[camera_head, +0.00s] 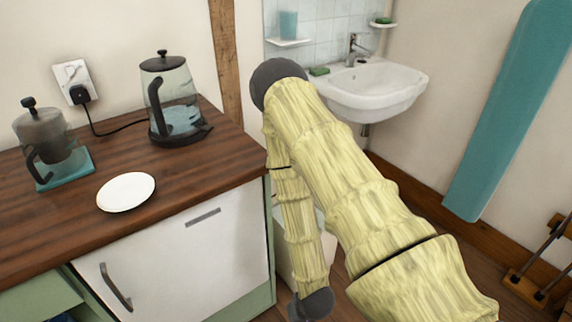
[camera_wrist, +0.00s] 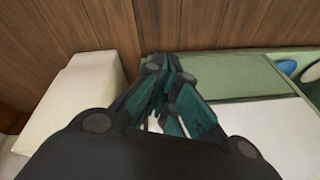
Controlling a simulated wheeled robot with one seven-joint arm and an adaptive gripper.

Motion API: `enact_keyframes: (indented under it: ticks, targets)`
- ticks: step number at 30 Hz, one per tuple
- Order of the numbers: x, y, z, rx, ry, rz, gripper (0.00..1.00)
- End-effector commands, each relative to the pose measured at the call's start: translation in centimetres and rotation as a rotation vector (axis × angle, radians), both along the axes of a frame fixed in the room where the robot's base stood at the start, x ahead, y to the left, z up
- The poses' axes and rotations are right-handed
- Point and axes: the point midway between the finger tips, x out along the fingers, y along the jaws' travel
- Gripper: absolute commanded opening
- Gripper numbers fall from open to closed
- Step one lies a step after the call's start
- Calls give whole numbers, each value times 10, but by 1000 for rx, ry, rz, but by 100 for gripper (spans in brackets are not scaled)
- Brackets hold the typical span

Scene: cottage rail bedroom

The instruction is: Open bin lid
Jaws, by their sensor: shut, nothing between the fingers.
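A pale cream box, which looks like the bin (camera_wrist: 78,98), stands at the left of the wrist view on the wooden floor. In the head view, a pale piece of it (camera_head: 283,258) shows beside the cabinet, mostly hidden behind my arm. I cannot make out its lid edge or whether the lid is raised. My gripper (camera_wrist: 168,98) is shut and empty in the middle of the wrist view, to the right of the cream box. Whether it touches anything is unclear. The gripper itself lies out of the head view.
A green cabinet with a white door (camera_head: 185,265) stands left of my arm. Its wooden worktop (camera_head: 70,215) holds a kettle (camera_head: 172,100), a coffee press (camera_head: 48,142) and a white plate (camera_head: 126,192). A sink (camera_head: 372,90) hangs behind. A teal board (camera_head: 505,115) leans at right.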

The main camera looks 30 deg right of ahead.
Motion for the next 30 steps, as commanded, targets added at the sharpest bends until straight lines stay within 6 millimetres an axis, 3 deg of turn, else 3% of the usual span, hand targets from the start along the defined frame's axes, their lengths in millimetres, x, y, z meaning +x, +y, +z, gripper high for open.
enact_keyframes:
  ticks: [1,6,9,15,21,27,30]
  targets:
    - [34,-13,-8,31,-85,-67,0]
    - [127,-55,10,175,-352,-266,0]
    - [172,-83,28,278,-502,-371,0]
    - [237,-144,76,529,-779,-538,0]
    - [268,-206,126,827,-1014,-642,0]
    - [269,-253,165,1090,-1160,-674,0]
    - [266,-266,176,1176,-1195,-674,0]
